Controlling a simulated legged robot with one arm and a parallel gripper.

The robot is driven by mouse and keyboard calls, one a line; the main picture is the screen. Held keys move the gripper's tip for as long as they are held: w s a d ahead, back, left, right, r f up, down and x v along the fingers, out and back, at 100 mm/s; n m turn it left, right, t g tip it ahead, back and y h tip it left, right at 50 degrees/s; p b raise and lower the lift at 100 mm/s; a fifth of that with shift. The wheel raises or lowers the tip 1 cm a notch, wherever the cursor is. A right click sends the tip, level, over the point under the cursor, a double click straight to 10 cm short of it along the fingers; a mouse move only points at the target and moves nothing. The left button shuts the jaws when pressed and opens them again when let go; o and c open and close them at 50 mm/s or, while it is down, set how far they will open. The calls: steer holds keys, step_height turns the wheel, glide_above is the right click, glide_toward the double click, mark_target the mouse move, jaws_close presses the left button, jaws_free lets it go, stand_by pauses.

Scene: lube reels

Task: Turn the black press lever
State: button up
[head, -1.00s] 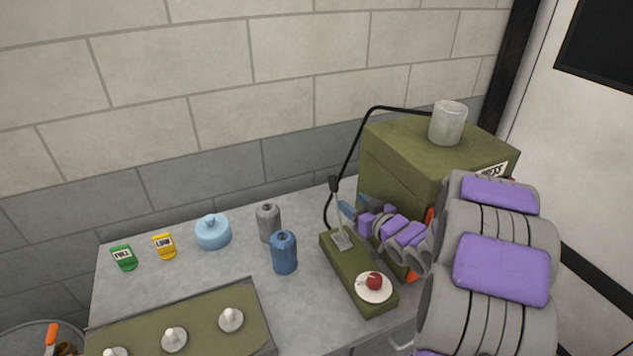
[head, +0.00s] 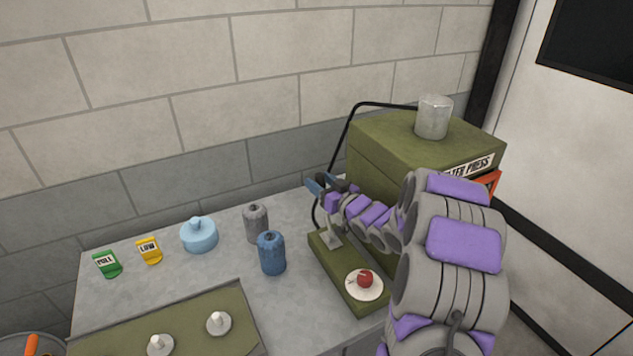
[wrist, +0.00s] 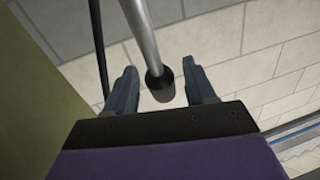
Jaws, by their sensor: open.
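The press lever rises from a metal plate (head: 331,239) on a low green base (head: 345,275). In the wrist view its grey rod (wrist: 141,35) ends in a black knob (wrist: 158,86). My gripper (head: 325,184) is at the lever's top in the head view and covers most of the knob there. In the wrist view my gripper (wrist: 160,72) is open, with one blue finger on each side of the knob. Gaps show between the knob and both fingers. The rod leans slightly in that view.
The green filter press box (head: 415,135) with a metal cup (head: 433,117) stands right of the lever. A red button (head: 365,279) is on the base's front. Blue (head: 271,253) and grey (head: 256,223) canisters stand to the left. A black cable (head: 345,135) runs behind.

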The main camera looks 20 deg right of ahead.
steer(key=shift+x, duration=1.05)
steer(key=shift+c, duration=0.5)
jaws_close()
